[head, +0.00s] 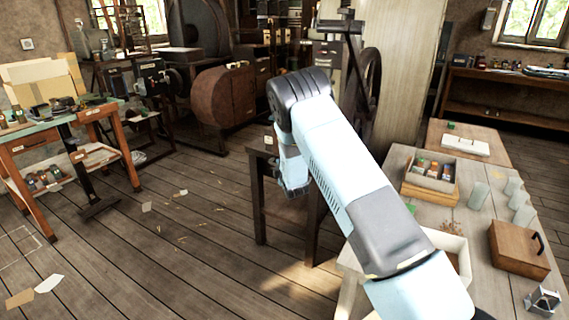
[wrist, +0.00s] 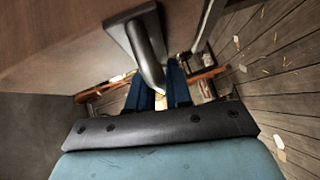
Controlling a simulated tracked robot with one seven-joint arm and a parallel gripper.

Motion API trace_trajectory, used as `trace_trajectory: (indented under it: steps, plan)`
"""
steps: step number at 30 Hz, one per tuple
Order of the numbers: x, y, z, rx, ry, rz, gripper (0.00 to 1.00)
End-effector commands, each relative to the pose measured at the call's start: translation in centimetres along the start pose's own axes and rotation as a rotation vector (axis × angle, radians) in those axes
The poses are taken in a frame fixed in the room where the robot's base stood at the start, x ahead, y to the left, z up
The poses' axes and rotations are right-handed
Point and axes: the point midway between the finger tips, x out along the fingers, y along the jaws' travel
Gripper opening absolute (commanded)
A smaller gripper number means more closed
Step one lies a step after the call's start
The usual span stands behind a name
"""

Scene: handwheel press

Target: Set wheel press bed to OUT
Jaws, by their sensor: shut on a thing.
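In the wrist view, a dark grey handle (wrist: 147,48) stands out from a square base plate on a brown panel. My gripper (wrist: 160,90) has its two blue fingers shut on the lower end of this handle. In the head view, the press stands behind my arm, with a dark spoked handwheel (head: 367,92) at its right side and a dark upright frame (head: 346,28). My arm covers much of the press, and my fingertips are hidden there. I cannot make out the bed's position or an OUT mark.
A dark-legged table (head: 260,205) stands just behind my arm. A light workbench (head: 395,168) with boxes and cylinders is at the right. An orange workbench (head: 90,115) stands at the left. The plank floor (head: 160,260) between them is mostly clear, with scattered paper scraps.

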Motion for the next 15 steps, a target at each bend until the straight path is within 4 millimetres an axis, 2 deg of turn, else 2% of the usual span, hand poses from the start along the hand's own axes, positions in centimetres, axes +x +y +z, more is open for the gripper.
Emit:
trace_trajectory:
  steps: [1,15]
  plan:
    - [-0.5,-0.7,-0.5,0.000,0.001,-0.012,0.00]
    - [-1.6,-1.1,-1.6,0.001,0.001,-0.012,0.00]
